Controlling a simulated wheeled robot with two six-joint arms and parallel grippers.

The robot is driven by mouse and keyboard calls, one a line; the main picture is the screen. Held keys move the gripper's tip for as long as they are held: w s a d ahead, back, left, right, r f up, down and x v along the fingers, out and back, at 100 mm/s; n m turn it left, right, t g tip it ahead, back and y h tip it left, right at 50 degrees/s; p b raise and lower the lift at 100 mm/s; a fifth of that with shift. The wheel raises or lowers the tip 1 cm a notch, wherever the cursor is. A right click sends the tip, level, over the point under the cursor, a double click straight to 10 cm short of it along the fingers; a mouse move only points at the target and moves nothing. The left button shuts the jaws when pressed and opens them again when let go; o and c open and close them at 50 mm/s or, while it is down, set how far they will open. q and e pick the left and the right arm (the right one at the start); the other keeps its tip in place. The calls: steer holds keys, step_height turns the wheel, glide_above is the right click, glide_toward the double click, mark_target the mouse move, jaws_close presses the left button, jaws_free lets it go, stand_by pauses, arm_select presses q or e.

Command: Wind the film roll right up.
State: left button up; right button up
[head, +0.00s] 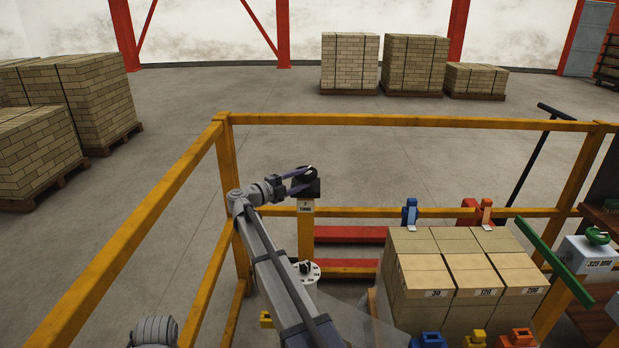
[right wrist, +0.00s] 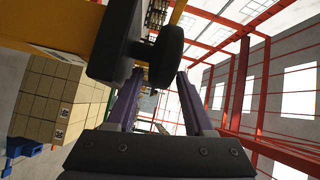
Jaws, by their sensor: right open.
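A black knob or head (head: 306,183) sits on top of a post (head: 305,228) whose label seems to end in "TURNS". My right gripper (head: 300,181) is at this black part, its purple fingers open. In the right wrist view a round black knob (right wrist: 166,56) on a black block (right wrist: 113,45) lies at the ends of the open fingers (right wrist: 161,82). I cannot tell whether they touch it. A faint see-through sheet (head: 398,322), perhaps film, shows at the stack's lower left. No film roll can be made out clearly.
Yellow rails (head: 400,120) fence the area. A green bar (head: 553,262) crosses at right. Brick pallets stand beyond, with clear floor between.

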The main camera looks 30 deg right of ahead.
mark_target(310, 176)
steer(key=shift+w+d, duration=0.15)
steer(key=shift+d, duration=0.75)
steer(key=shift+w+d, duration=0.1)
steer(key=shift+d, duration=0.75)
steer(key=shift+c, duration=0.3)
jaws_close()
